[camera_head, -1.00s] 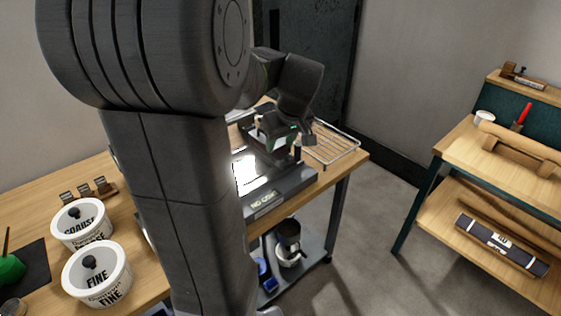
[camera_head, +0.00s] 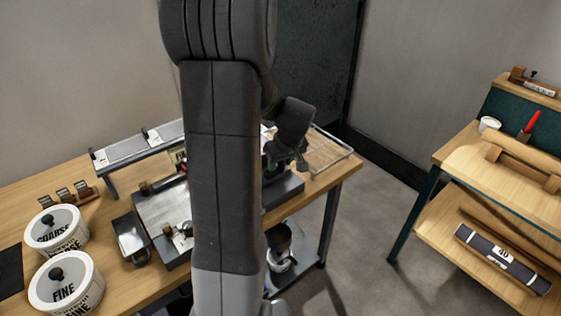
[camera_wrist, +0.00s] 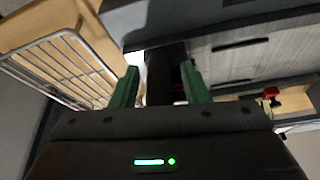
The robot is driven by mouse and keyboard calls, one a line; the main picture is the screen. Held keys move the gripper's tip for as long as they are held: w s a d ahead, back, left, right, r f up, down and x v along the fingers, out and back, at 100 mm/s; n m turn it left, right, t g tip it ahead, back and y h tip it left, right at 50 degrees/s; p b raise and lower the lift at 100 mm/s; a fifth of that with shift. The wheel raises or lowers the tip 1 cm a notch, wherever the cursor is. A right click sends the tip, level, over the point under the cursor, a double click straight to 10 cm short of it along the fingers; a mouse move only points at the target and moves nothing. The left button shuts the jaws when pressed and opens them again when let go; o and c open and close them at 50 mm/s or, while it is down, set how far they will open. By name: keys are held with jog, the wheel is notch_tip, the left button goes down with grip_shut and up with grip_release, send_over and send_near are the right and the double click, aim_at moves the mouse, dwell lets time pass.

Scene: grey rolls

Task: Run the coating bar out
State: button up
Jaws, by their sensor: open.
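The coater bed (camera_head: 160,212) is a pale grey plate in a dark frame on the bench. My forearm hides its middle in the head view, and a dark right end (camera_head: 284,190) shows past it. I cannot pick out the coating bar for sure. My gripper (camera_head: 288,160) is over that right end, partly hidden by my arm. In the wrist view my gripper (camera_wrist: 160,88) has its two green fingers apart. A dark upright block (camera_wrist: 165,72) shows between them; I cannot tell whether they touch it.
A wire rack (camera_head: 334,158) lies at the bench's right end; it also shows in the wrist view (camera_wrist: 62,68). A long raised rail (camera_head: 135,147) stands behind the bed. A shelf unit (camera_head: 455,160) stands right, across clear floor.

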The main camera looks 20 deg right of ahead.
jog(key=shift+f, duration=0.2)
grip_shut()
jog(key=s+a, duration=0.1)
jog(key=a, duration=0.4)
jog(key=s+a+b, duration=0.1)
jog(key=s+a, duration=0.1)
jog(key=a, duration=0.2)
jog(key=s+a+b, duration=0.1)
jog(key=s+a, duration=0.1)
jog(key=a, duration=0.3)
jog(key=shift+a, duration=0.35)
grip_release()
